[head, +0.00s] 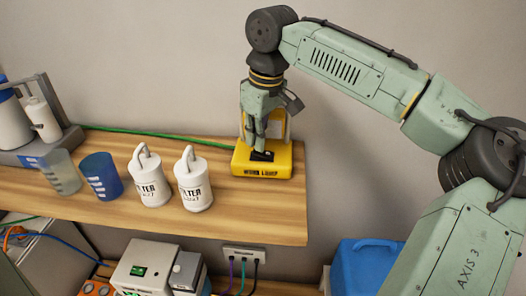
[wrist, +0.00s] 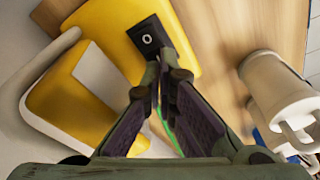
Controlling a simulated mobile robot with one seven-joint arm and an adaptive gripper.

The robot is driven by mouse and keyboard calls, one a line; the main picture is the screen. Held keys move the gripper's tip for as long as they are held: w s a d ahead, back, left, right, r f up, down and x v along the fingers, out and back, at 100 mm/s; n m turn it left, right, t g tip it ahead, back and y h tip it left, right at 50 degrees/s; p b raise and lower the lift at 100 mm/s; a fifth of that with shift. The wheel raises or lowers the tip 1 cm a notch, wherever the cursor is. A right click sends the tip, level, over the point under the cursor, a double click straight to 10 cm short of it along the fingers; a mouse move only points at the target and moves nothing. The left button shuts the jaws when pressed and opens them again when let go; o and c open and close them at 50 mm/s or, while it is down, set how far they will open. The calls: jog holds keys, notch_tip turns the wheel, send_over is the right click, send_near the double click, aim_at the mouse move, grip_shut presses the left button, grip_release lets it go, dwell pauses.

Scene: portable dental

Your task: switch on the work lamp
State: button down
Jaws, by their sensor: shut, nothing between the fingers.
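The work lamp (head: 250,169) is a yellow box with a label on its front, standing at the right end of the wooden shelf. A black rocker switch (wrist: 148,38) marked with a white "O" sits on its top face. My gripper (head: 257,148) is shut and empty, pointing down over the lamp. In the wrist view the shut fingertips (wrist: 158,66) are right at the switch's near edge. I cannot tell whether they touch it. Part of the switch is hidden behind my fingers in the head view.
Two white filter bottles (head: 192,184) stand left of the lamp, with a blue cup (head: 101,176) and a clear cup (head: 62,172) further left. A green cable (head: 160,135) runs along the shelf's back. A wall socket (head: 244,256) and a blue container (head: 362,267) are below.

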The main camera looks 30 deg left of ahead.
jog(key=shift+f+b, duration=0.3)
jog(key=shift+f, duration=0.5)
notch_tip(320, 180, up, 5)
jog(key=p, duration=0.5)
jog(key=shift+r, duration=0.1)
jog(key=shift+r+p, duration=0.65)
jog(key=shift+r, duration=0.3)
